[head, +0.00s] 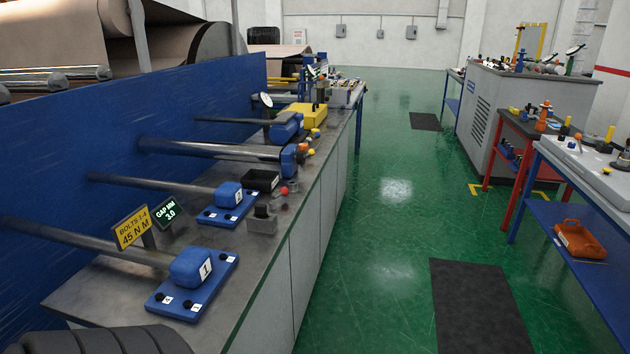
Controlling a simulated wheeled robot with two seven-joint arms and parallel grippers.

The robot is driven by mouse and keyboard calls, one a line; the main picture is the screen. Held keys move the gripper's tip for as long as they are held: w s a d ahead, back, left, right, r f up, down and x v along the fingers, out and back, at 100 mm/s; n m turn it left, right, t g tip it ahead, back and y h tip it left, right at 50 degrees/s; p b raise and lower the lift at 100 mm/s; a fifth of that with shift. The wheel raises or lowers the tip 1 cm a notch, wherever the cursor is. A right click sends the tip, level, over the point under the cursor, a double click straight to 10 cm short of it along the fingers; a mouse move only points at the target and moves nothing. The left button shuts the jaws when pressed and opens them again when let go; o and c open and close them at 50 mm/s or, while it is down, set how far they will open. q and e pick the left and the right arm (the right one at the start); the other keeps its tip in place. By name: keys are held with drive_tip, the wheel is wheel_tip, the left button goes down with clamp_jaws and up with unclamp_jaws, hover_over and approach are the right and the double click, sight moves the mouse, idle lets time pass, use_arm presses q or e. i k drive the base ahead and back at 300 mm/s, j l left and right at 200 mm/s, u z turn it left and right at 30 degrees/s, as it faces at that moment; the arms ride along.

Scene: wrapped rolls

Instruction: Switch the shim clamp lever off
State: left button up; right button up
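A small lever with a red knob (284,190) stands on the workbench (240,262), close to a grey metal block (262,220). It may be the shim clamp lever, but no label on it is readable and its on or off position is too small to tell. A blue block marked 1 (193,267) on a blue plate is nearer, and a second blue block (229,194) on a plate is farther back. Neither of my grippers is in view.
A yellow sign (132,228) reads "BOLTS 1-4 45 N M" and a dark display (168,212) reads "GAP MM 3.0". Steel bars reach from a blue wall panel (120,130) over the bench.

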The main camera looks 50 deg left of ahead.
sight(284, 192)
drive_tip(key=i+u, duration=0.65)
drive_tip(key=u, duration=0.2)
drive_tip(key=i+l+u, duration=0.25)
drive_tip(key=u, duration=0.15)
drive_tip(key=i+l+u, duration=0.25)
drive_tip(key=u, duration=0.15)
drive_tip(key=i+l+u, duration=0.75)
drive_tip(key=u, duration=0.15)
drive_tip(key=l, duration=0.1)
